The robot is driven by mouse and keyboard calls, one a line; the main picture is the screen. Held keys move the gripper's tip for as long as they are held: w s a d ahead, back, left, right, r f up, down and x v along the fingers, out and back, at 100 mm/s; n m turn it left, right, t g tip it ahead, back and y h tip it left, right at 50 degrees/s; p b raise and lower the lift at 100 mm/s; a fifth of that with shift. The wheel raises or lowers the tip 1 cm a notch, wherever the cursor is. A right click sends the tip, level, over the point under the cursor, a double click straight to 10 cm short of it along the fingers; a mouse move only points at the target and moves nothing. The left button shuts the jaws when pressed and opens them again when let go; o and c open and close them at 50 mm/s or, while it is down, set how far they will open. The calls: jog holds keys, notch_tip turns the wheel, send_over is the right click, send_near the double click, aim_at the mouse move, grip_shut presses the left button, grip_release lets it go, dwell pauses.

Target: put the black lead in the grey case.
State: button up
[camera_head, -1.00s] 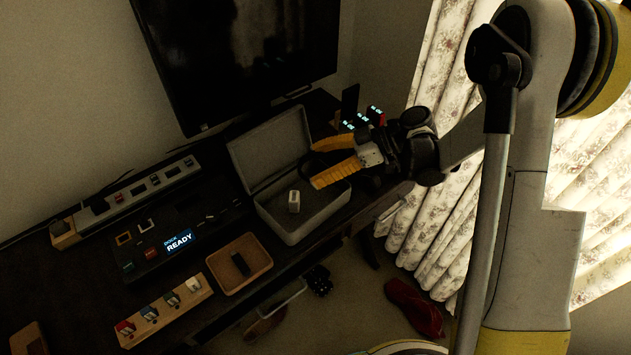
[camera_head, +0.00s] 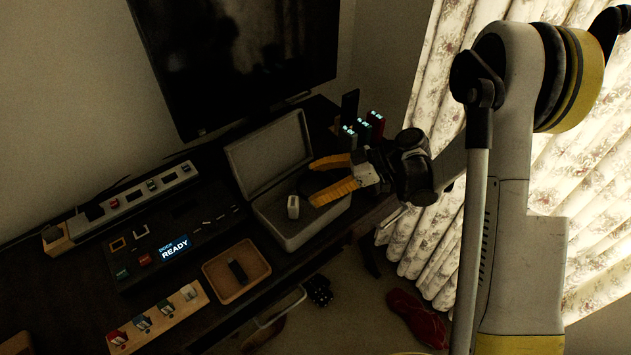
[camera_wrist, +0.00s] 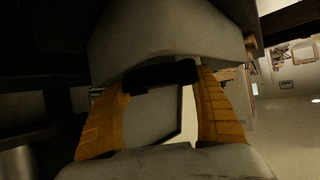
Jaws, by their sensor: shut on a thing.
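The grey case (camera_head: 268,222) stands open on the dark desk, its lid tilted back towards the screen. A small white block (camera_head: 293,207) is inside it. My gripper (camera_head: 311,184) reaches in from the right, with its yellow fingers over the right part of the case. In the wrist view, my gripper (camera_wrist: 162,76) is shut on a black piece, the black lead (camera_wrist: 160,74), which spans between the fingertips. A grey wall of the case (camera_wrist: 165,38) shows just beyond it. In the head view the lead is hard to make out against the dark.
A wooden tray (camera_head: 262,261) with a dark item (camera_head: 238,272) stands in front of the case. A black dock (camera_head: 140,258) with a lit "READY" display is to the left. A wooden rack (camera_head: 160,322) holds several small blocks. Upright lit boxes (camera_head: 362,130) stand behind my gripper.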

jog(key=o, duration=1.1)
jog(key=shift+o, duration=0.2)
jog(key=shift+r, duration=0.1)
jog(key=w+a+r+p+v, duration=0.1)
jog(key=p+v, duration=0.4)
jog(key=v, duration=0.7)
jog(key=s+r+m+t+h, duration=0.2)
jog(key=s+r+m+h, duration=0.4)
jog(key=s+r+m, duration=0.3)
jog(key=s+d+r+m+t+h, duration=0.2)
jog(key=s+m+h, duration=0.1)
jog(key=s+m, duration=0.1)
jog(key=s+d+r+m+t+h, duration=0.2)
jog(key=s+m+h, duration=0.1)
jog(key=s, duration=0.3)
jog(key=shift+d+r+m, duration=0.3)
jog(key=shift+d+m, duration=0.1)
jog(key=shift+m, duration=0.1)
jog(key=shift+s, duration=0.1)
